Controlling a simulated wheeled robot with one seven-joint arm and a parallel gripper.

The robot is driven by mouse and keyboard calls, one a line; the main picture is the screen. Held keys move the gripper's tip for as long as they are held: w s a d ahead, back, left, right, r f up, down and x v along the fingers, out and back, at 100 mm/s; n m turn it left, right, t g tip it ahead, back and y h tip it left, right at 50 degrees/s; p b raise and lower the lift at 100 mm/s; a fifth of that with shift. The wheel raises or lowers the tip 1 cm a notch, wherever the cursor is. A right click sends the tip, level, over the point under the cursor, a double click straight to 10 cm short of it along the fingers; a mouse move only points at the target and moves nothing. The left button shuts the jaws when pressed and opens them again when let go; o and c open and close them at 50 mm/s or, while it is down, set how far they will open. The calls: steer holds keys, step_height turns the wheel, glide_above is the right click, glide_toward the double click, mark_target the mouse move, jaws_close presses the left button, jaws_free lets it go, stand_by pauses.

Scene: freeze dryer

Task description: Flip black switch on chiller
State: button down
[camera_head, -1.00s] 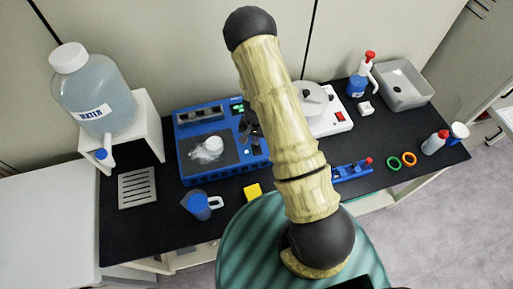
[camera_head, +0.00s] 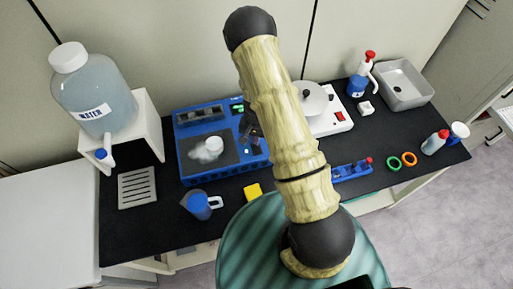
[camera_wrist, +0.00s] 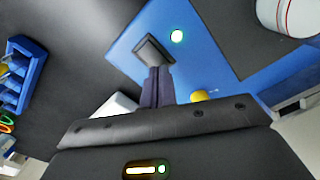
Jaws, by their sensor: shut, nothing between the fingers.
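The blue chiller (camera_head: 189,173) stands on the black bench left of my arm, with white vapour around a white-lidded container in its dark recess. In the wrist view, its blue panel (camera_wrist: 120,48) carries a black switch (camera_wrist: 151,47) and a lit green light beside it. My gripper (camera_wrist: 157,72) is shut and empty, its fingertips at the near edge of the black switch. I cannot tell whether they touch it. In the head view my arm hides part of the chiller's right side.
A white device (camera_head: 328,124) with a red switch stands right of my arm. The blue rack (camera_head: 352,171) and rings are right. A water tank (camera_head: 95,95) stands left.

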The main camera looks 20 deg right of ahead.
steer(key=shift+f+b, duration=0.65)
steer(key=shift+f, duration=0.15)
stand_by(0.5)
steer(key=shift+r+p, duration=2.6)
steer(key=shift+r, duration=0.95)
steer(key=s+a+r+n+t+b, duration=0.1)
steer(key=s+r+n+b, duration=0.3)
steer(key=r, duration=0.9)
steer(key=s+r+n+t+b, duration=0.1)
steer(key=s+r+b, duration=0.3)
steer(key=s, duration=0.6)
step_height(320, 180, up, 3)
steer(key=shift+s+d+f+n+t, duration=0.2)
steer(key=shift+d+n+t, duration=0.1)
steer(key=shift+d+n, duration=0.2)
